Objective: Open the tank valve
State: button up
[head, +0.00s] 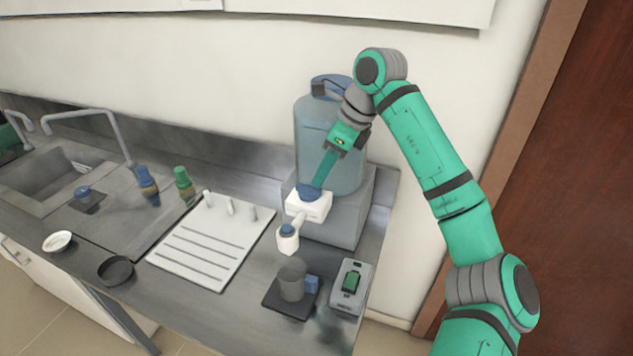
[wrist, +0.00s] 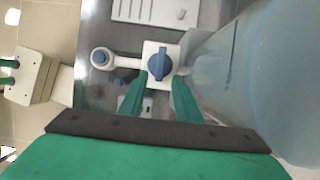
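The tank (head: 312,130) is a translucent blue container on a grey stand. A white valve block (head: 318,207) with a blue knob (head: 307,193) sits at its lower front, and a spout (head: 288,243) with a blue top reaches forward from it. My gripper (head: 316,184) points down at the knob from above. In the wrist view, the knob (wrist: 160,65) has a raised bar and lies just ahead of the gap between my two green fingertips (wrist: 160,76). The fingers are apart and hold nothing. Whether a fingertip touches the knob is unclear.
A grey beaker (head: 292,280) stands on a dark plate below the spout, beside a small device (head: 351,286). A white rack (head: 205,245), two bottles (head: 184,184) and a sink (head: 45,172) lie left. The wall is close behind the tank.

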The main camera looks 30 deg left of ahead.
aim_at(309, 191)
jog(key=shift+x, duration=2.3)
grip_shut()
